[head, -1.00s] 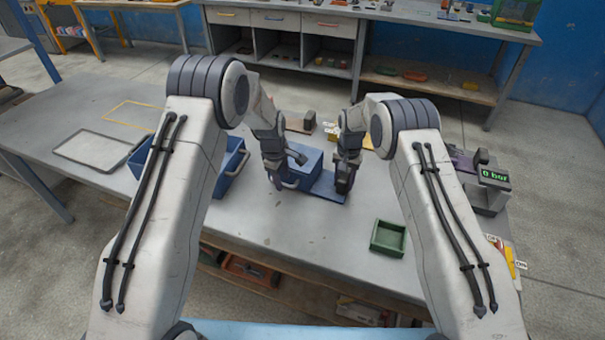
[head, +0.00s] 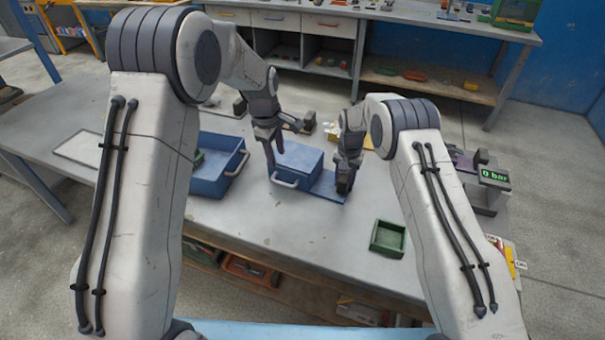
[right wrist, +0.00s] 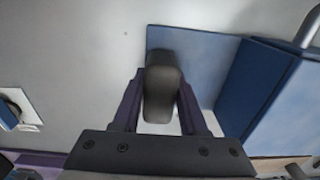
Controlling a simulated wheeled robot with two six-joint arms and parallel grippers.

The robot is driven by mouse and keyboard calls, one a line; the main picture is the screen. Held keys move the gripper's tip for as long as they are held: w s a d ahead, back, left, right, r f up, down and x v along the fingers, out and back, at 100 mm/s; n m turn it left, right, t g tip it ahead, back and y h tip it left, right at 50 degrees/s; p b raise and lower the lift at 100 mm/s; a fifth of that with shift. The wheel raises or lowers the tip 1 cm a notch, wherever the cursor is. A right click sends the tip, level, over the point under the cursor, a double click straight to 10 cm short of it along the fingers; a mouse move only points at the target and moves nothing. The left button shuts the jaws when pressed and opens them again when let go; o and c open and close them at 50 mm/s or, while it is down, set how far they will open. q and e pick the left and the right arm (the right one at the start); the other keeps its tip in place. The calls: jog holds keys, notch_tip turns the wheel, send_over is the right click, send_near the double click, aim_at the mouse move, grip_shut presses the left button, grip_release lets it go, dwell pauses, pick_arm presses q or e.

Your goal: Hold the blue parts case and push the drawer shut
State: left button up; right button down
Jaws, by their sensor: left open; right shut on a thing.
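The blue parts case (head: 300,160) stands on the grey table, with its flat blue base plate (head: 330,190) reaching out to the right. The drawer's silver handle (head: 284,182) is on the front side; I see no clear gap between drawer and case. My right gripper (head: 345,180) is shut on a dark rounded grip on the plate; this grip (right wrist: 163,85) shows between the fingers in the right wrist view, beside the blue case wall (right wrist: 258,90). My left gripper (head: 283,143) is open and empty, over the case's back left part, apart from the handle.
A blue bin (head: 218,187) stands left of the case, partly behind my left arm. A small green tray (head: 388,238) lies at the front right. A device reading "0 bar" (head: 492,180) stands at the right end. The table between case and green tray is clear.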

dwell(0.4)
jog(key=shift+c, duration=1.8)
grip_release()
